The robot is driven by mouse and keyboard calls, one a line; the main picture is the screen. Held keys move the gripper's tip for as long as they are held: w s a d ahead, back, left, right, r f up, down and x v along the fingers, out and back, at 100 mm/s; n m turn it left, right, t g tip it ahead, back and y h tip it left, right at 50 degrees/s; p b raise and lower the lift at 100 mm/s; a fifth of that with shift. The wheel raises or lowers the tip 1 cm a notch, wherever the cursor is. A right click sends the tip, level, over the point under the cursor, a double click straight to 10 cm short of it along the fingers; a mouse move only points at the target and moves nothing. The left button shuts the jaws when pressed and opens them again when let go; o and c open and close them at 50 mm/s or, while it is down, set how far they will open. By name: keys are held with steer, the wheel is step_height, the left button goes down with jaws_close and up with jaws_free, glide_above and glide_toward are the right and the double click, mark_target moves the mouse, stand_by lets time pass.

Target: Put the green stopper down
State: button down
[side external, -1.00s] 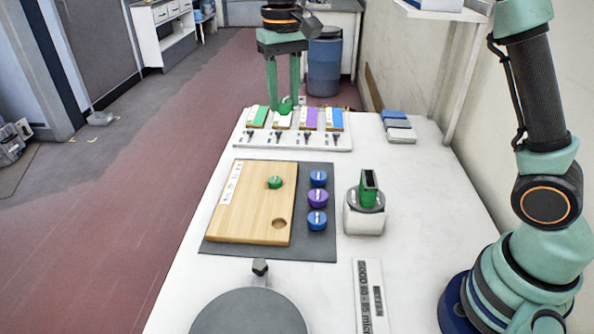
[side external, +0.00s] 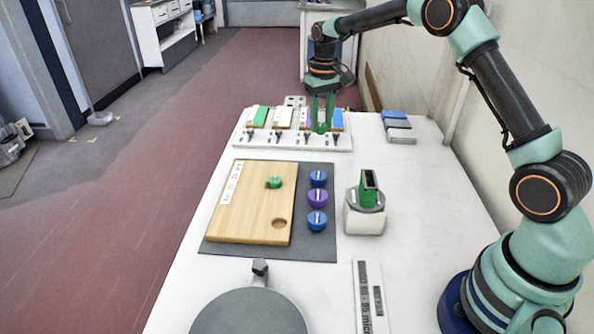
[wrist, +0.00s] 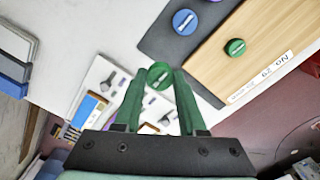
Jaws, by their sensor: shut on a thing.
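My gripper (side external: 323,118) is shut on a green stopper (wrist: 160,74), which sits between the fingertips (wrist: 159,82) in the wrist view. In the side view the fingers are over the right part of the white rack (side external: 290,142) at the table's back; whether the stopper touches the rack I cannot tell. A second green stopper (side external: 275,183) sits in the wooden board (side external: 245,215), and it also shows in the wrist view (wrist: 235,47). The board has an empty round hole (side external: 279,224) near its front right corner.
Blue (side external: 318,179), purple (side external: 318,198) and blue (side external: 317,220) stoppers stand on the dark mat (side external: 325,246) beside the board. A white device with a green top part (side external: 369,187) stands to their right. Stacked blocks (side external: 397,122) lie at the back right. A round grey plate (side external: 250,312) is in front.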

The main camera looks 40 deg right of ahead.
step_height(320, 180, down, 11)
steer(key=shift+r, duration=0.2)
stand_by(0.3)
steer(key=shift+f, duration=0.15)
steer(key=shift+c, duration=2.4)
jaws_free()
